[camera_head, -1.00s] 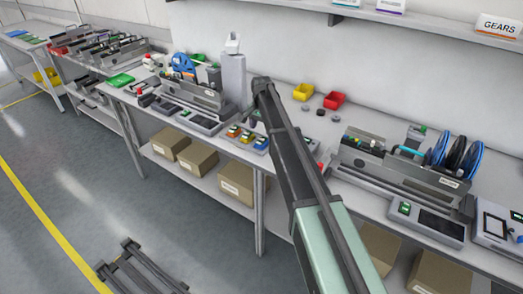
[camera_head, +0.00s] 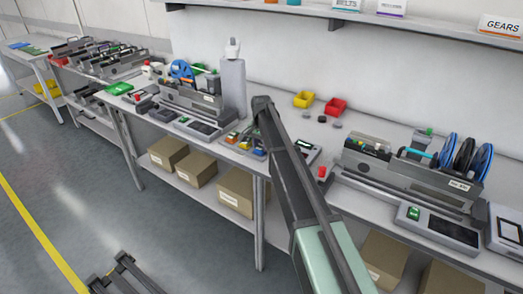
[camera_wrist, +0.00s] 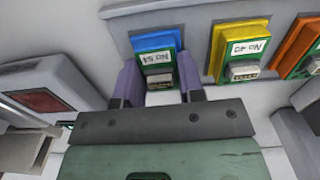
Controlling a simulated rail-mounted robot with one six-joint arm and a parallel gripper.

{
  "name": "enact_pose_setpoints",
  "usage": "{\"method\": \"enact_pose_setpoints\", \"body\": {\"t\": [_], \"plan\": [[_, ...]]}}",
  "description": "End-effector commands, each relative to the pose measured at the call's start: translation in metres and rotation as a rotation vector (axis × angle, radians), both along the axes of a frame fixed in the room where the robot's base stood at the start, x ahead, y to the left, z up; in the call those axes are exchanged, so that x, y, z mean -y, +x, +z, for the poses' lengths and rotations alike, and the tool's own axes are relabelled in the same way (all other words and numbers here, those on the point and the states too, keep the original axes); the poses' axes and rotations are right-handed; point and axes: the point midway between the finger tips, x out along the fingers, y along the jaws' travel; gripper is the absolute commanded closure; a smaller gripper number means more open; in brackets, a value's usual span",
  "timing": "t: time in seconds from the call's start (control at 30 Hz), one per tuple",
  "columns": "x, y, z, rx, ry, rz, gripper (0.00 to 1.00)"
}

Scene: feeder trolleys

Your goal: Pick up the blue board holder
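The blue board holder (camera_wrist: 156,41) is in the wrist view, a little left of the centre at the top. It carries a green board and a white label printed upside down. It sits in a slot of a grey tray. My gripper (camera_wrist: 158,58) has its two purple fingers on either side of the holder's near end. The view does not show whether the fingers press on it or leave a small gap. In the head view the blue holder (camera_head: 258,151) shows just left of my arm, which hides my gripper.
A yellow holder (camera_wrist: 238,48) and an orange holder (camera_wrist: 298,46) stand to the right in the same tray. A grey device with a dark red screen (camera_wrist: 46,99) is close on the left.

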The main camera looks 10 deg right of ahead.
Motion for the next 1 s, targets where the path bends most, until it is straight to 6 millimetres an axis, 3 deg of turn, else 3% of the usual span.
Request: {"method": "enact_pose_setpoints", "body": {"t": [0.13,0.37,0.57,0.77,1.0], "plan": [[0.000,0.000,0.000,0.000,0.000,0.000,0.89],[0.000,0.000,0.001,0.000,0.000,0.000,0.89],[0.000,0.000,0.016,0.000,0.000,0.000,0.89],[0.000,0.000,0.057,0.000,0.000,0.000,0.89],[0.000,0.000,0.146,0.000,0.000,0.000,0.89]]}}
